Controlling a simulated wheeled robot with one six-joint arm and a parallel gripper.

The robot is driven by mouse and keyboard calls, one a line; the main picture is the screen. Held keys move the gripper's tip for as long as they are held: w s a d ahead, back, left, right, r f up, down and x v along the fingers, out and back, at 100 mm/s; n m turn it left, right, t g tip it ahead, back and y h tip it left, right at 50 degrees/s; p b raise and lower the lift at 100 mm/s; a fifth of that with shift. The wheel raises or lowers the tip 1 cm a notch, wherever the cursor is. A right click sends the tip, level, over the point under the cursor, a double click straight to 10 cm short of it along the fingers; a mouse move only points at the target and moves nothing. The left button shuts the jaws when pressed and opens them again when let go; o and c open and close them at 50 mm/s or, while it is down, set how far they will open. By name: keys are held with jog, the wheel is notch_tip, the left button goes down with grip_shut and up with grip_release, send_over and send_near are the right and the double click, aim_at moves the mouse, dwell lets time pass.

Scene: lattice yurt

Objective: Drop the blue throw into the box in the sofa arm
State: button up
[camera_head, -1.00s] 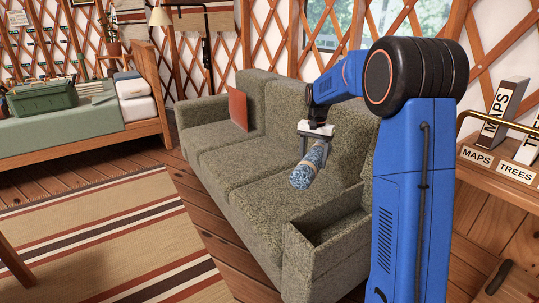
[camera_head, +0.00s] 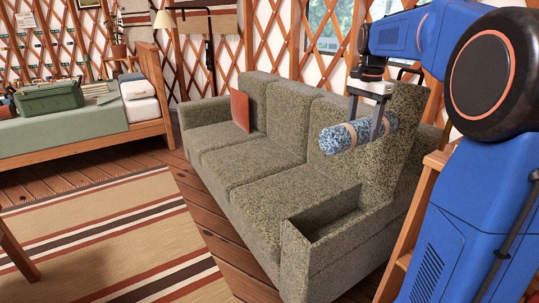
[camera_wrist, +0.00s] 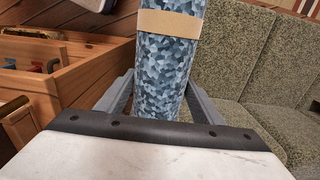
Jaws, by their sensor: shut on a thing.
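The blue throw (camera_head: 345,136) is a rolled, mottled blue-and-white bundle with tan bands. My gripper (camera_head: 371,125) is shut on it and holds it roughly level in the air, above the near end of the sofa seat. In the wrist view the throw (camera_wrist: 168,60) stands between the two grey fingers, with one tan band showing. The sofa (camera_head: 265,187) is mottled green-grey. Its near arm holds an open box (camera_head: 296,238), a long recess whose lid stands raised behind it (camera_head: 405,125). The box lies below and slightly in front of the throw. Its floor is partly hidden.
A red cushion (camera_head: 240,110) leans at the sofa's far end. A striped rug (camera_head: 110,240) covers the floor at left. A bed with a green toolbox (camera_head: 46,97) stands at far left.

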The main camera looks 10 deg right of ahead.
jog(key=shift+f, duration=2.65)
jog(key=o, duration=1.6)
jog(key=shift+c, duration=0.2)
notch_tip(320, 180, up, 18)
jog(key=shift+f, duration=0.25)
jog(key=shift+a, duration=0.1)
jog(key=s+a+f+n+t, duration=0.1)
jog(key=s+a+f+n, duration=0.35)
jog(key=s, duration=0.35)
jog(key=s+a+f+n+t, duration=0.1)
jog(key=s+a+f+n, duration=0.2)
jog(key=s+a+f, duration=0.4)
jog(key=s+a+f+n+t, duration=0.2)
jog(key=s+a+f+n, duration=0.2)
jog(key=s+f, duration=1.1)
jog(key=shift+f+n+t, duration=0.4)
jog(key=shift+f+n, duration=0.5)
jog(key=shift+n, duration=0.35)
